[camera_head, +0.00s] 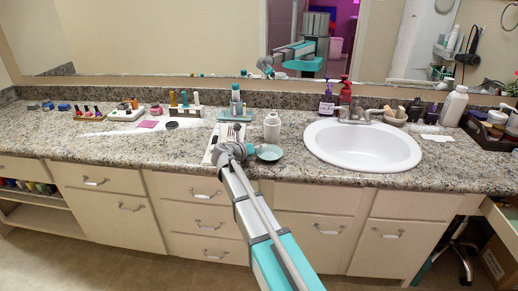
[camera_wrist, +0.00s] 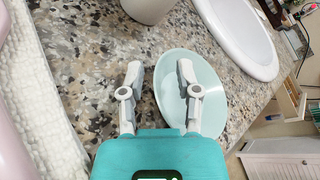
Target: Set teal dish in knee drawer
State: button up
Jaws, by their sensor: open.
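The teal dish (camera_head: 270,153) is a shallow, pale round dish on the granite counter, near the front edge and left of the sink. In the wrist view the dish (camera_wrist: 217,88) lies under the right finger. My gripper (camera_wrist: 160,76) is open and empty. Its left finger is just outside the dish's left rim and its right finger is over the dish, so the rim passes between them; contact cannot be told. In the head view my gripper (camera_head: 250,152) is beside the dish. What looks like the pulled-out knee drawer (camera_head: 500,222) shows partly at the right edge, its inside mostly hidden.
A white bottle (camera_head: 272,127) stands just behind the dish. The white sink (camera_head: 362,147) is to its right, with pump bottles (camera_head: 345,91) behind. A white towel (camera_wrist: 45,110) lies left of my gripper. A stool (camera_head: 463,250) stands under the counter at right.

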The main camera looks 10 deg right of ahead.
jog(key=shift+r, duration=0.15)
jog(key=p+v, duration=0.3)
jog(key=v, duration=0.9)
jog(key=shift+a, duration=0.1)
